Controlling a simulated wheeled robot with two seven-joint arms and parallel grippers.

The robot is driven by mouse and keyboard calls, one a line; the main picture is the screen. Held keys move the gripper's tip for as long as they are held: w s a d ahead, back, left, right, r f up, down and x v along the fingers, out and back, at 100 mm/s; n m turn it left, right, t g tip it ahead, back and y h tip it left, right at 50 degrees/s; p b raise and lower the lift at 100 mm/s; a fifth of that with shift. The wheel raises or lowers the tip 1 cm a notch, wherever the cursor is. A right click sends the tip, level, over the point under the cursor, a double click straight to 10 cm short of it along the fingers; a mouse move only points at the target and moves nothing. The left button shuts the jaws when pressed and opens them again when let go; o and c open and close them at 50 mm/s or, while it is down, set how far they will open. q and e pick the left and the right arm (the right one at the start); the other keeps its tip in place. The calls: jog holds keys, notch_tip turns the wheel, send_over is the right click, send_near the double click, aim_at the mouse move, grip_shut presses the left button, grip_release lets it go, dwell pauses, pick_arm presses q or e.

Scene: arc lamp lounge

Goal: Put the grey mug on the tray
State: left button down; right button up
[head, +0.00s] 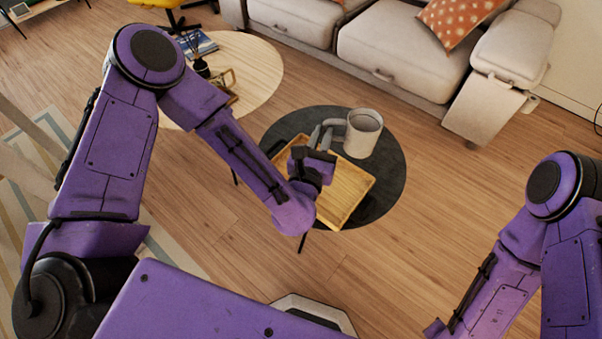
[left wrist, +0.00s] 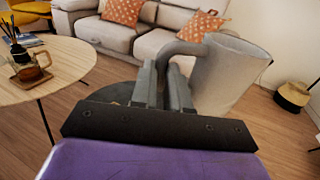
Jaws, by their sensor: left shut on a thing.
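The grey mug (head: 363,134) shows in the head view over the back right of the dark round table, beyond the tray. My left gripper (head: 322,139) is shut on its handle, at the mug's left side. In the left wrist view the mug (left wrist: 228,75) looms large and tilted at the right, its handle between the fingers (left wrist: 165,85). The head view does not clearly show whether the mug's base touches the table. The wooden tray (head: 352,189) lies on the table, partly hidden by my left forearm and gripper. My right gripper is out of view.
The dark round table (head: 392,160) has bare room at its right. A light wooden table (head: 262,70) at the back left bears a book, a dark vase and a glass pot (left wrist: 30,66). A pale sofa (head: 385,50) stands behind.

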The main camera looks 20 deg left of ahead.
pick_arm(q)
jog(key=a+f+n+y+b, duration=0.25)
jog(key=a+f+b, duration=0.85)
jog(key=a, duration=0.7)
jog(key=s+a+f+y+b, duration=0.2)
jog(key=s+a+f+b, duration=0.4)
jog(key=f, duration=0.5)
jog(key=shift+g+h, duration=0.25)
jog(key=shift+g, duration=0.05)
jog(key=w+d+f+b, duration=0.1)
jog(key=w+f+b, duration=0.1)
jog(key=w+f, duration=0.1)
jog(key=w+d+f+b, duration=0.1)
jog(key=w+f, duration=0.2)
jog(key=w, duration=0.3)
jog(key=w+d+f+b, duration=0.1)
jog(key=w+f+b, duration=0.1)
jog(key=w+f, duration=0.1)
jog(key=shift+w+d+b, duration=0.15)
jog(key=shift+w+b, duration=0.15)
jog(key=shift+w, duration=0.35)
jog(key=f, duration=0.2)
jog(key=f+b, duration=0.1)
jog(key=shift+w+d+f, duration=0.1)
jog(key=shift+w+f, duration=0.25)
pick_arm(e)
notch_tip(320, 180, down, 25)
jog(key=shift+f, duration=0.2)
